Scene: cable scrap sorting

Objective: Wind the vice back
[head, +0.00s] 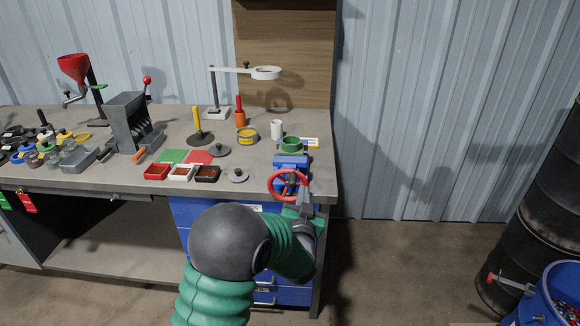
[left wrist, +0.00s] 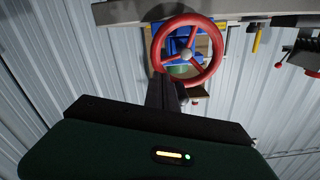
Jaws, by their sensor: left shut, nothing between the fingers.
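The blue vice (head: 291,161) is at the right front corner of the grey bench, with a red three-spoked handwheel (head: 273,186) facing me. A green round piece (head: 291,144) sits at the top of the vice; whether the jaws grip it I cannot tell. My left gripper (head: 304,193) is shut and empty at the wheel's right side. In the left wrist view, the shut fingers (left wrist: 163,82) reach the rim of the red wheel (left wrist: 187,54); whether they touch it I cannot tell. The green and blue vice parts behind are partly hidden by the wheel. My right gripper is not in view.
A white cup (head: 277,129), a yellow tin (head: 247,137) and small trays (head: 182,173) stand left of the vice. A magnifier lamp (head: 266,73) stands behind. Blue drawers (head: 193,213) are under the bench. The floor right of the bench is clear up to a dark drum (head: 540,215).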

